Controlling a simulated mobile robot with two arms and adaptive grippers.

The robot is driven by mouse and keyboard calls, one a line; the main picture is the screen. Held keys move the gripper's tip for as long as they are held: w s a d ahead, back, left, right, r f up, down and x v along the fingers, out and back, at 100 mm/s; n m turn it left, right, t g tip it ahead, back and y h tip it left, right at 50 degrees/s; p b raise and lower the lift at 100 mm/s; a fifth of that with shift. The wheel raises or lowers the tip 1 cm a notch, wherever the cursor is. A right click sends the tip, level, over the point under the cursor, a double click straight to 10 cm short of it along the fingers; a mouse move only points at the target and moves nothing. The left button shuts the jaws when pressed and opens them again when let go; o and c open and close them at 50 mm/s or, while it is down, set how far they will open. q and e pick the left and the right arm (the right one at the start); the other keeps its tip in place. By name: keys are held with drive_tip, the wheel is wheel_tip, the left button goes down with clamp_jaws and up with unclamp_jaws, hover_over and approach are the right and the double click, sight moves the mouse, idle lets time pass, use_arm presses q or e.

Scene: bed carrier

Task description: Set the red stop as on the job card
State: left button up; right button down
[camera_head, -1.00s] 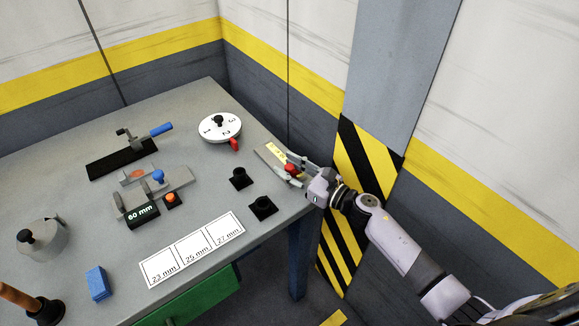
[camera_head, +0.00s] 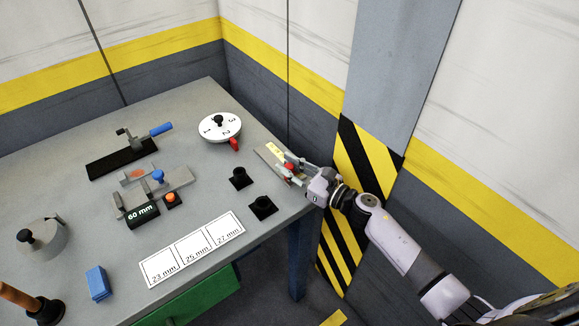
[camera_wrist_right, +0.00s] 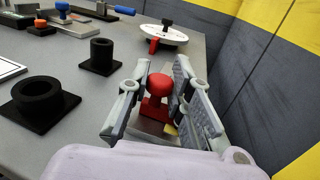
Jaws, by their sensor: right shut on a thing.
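The red stop (camera_head: 289,167) is a red knob on a flat metal rail with a yellow strip (camera_head: 274,151), at the table's right edge. My right gripper (camera_head: 290,168) is shut on the red stop, a finger on each side of it. In the right wrist view the round red knob of the stop (camera_wrist_right: 157,85) shows between the fingers (camera_wrist_right: 158,92); they hide part of the rail. Its exact setting cannot be read. No sheet that I can tell is the job card is in view. My left gripper is not in view.
A numbered white dial (camera_head: 219,126) with a red pointer stands behind the rail. Two black sockets (camera_head: 262,207) are left of my gripper. A display block reading 60 mm (camera_head: 143,215) and a white strip marked 23, 25 and 27 mm (camera_head: 193,250) lie further left. A wall is close on the right.

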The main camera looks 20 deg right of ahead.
sight(288, 163)
drive_tip(key=w, duration=0.1)
drive_tip(key=w+a+b, duration=0.1)
drive_tip(key=w, duration=0.1)
drive_tip(key=shift+w+a+f+b, duration=0.1)
drive_tip(key=shift+w+a+b, duration=0.05)
drive_tip(key=shift+b, duration=0.15)
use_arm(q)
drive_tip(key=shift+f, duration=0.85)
use_arm(e)
drive_tip(key=c, duration=1.4)
unclamp_jaws()
drive_tip(key=shift+s+d, duration=0.2)
drive_tip(key=shift+s, duration=0.1)
drive_tip(key=v, duration=1.1)
drive_tip(key=shift+s+d, duration=0.15)
drive_tip(key=shift+s, duration=0.1)
